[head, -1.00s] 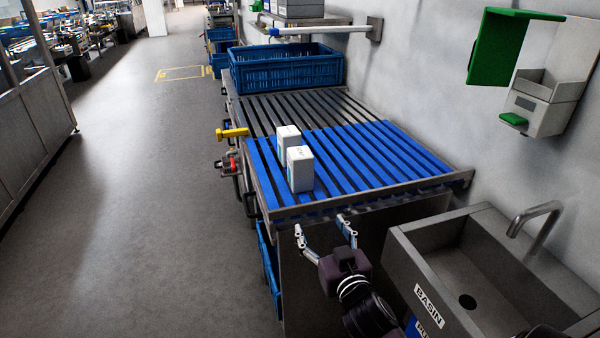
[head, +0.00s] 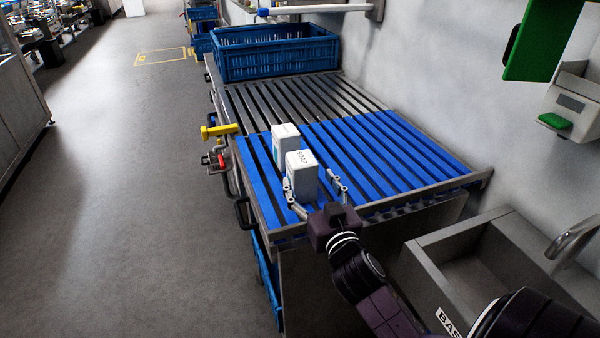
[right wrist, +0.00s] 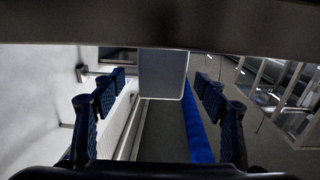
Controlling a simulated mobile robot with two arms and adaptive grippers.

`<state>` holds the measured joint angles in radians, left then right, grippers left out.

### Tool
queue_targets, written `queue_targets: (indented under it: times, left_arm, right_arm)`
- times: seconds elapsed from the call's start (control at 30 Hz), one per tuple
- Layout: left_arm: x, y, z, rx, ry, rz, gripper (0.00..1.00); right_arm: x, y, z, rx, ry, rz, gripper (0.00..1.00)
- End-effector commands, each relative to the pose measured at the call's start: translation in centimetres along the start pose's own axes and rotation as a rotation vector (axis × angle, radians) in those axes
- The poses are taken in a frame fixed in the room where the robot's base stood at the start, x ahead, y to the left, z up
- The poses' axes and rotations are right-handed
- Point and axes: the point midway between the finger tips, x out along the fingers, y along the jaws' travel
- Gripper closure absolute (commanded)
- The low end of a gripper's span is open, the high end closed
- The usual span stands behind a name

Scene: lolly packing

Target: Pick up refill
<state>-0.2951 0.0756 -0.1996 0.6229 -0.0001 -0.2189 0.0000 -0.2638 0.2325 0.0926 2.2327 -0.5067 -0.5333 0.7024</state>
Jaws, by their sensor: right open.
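Two white box-shaped refills stand upright on the blue slats of the rack. The nearer refill (head: 301,176) has dark lettering on top that seems to read SOAP. The other refill (head: 284,141) stands just behind it to the left and is partly hidden. My right gripper (head: 312,184) is open at the near side of the nearer refill, with its fingers spread to either side. In the right wrist view, a pale box face (right wrist: 163,75) shows ahead between the open fingers (right wrist: 160,105). I cannot see contact. My left gripper is out of view.
The slatted rack (head: 400,160) has free room right of the boxes. A blue crate (head: 275,55) stands at its far end. A yellow handle (head: 219,131) sticks out on the left. A steel basin (head: 480,260) lies at the lower right, with a green-and-grey dispenser (head: 575,110) above.

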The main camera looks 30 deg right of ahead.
Motion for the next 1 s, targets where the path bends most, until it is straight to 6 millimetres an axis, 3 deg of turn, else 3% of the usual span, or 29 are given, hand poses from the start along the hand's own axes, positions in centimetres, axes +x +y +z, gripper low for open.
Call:
queue_targets:
  times: [0.23,0.43,0.7,1.0]
  left_arm:
    - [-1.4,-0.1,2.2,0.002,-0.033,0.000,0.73]
    - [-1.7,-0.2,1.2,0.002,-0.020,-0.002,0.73]
    - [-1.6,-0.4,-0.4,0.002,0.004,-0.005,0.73]
    - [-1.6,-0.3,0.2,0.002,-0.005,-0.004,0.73]
  right_arm:
    - [3.4,-0.2,-0.8,-0.003,0.001,0.000,0.33]
    - [5.5,-0.3,-0.5,-0.001,-0.001,-0.001,0.33]
    - [5.7,-0.3,-0.4,-0.001,-0.001,-0.001,0.34]
    - [5.7,-0.3,-0.4,-0.001,-0.001,-0.001,0.68]
